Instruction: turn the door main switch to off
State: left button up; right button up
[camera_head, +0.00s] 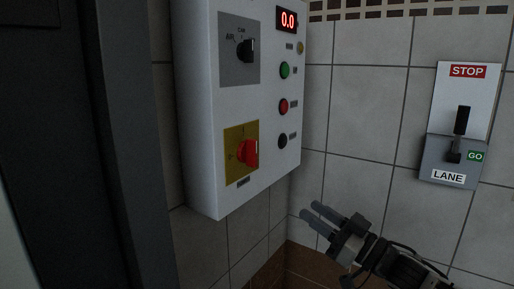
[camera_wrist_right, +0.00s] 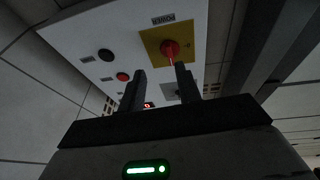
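A red rotary switch (camera_head: 248,153) sits on a yellow plate (camera_head: 235,170) at the lower left of a white control box (camera_head: 205,120) on the wall. In the right wrist view the red switch (camera_wrist_right: 170,50) shows on its yellow plate (camera_wrist_right: 152,40), with a label reading POWER beside it. I cannot read its exact setting. My right gripper (camera_head: 311,210) is below and to the right of the box, apart from the switch. Its two fingers (camera_wrist_right: 160,72) are spread with nothing between them. My left gripper is not in view.
A STOP/GO lever panel (camera_head: 462,120) hangs right. A dark frame (camera_head: 120,140) stands left.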

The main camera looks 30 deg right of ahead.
aim_at(256, 146)
notch_tip(256, 146, up, 6)
jog(key=n+y, duration=0.2)
jog(key=y, duration=0.1)
jog(key=x, duration=0.4)
jog(key=p+x, duration=0.1)
jog(key=x, duration=0.4)
jog(key=p+x, duration=0.1)
jog(key=x, duration=0.4)
jog(key=shift+w+d+r, duration=0.1)
jog(key=shift+w+d, duration=0.1)
jog(key=shift+w, duration=0.15)
jog(key=shift+w+a+r, duration=0.15)
jog(key=shift+w+a, duration=0.1)
jog(key=shift+w, duration=0.3)
grip_shut()
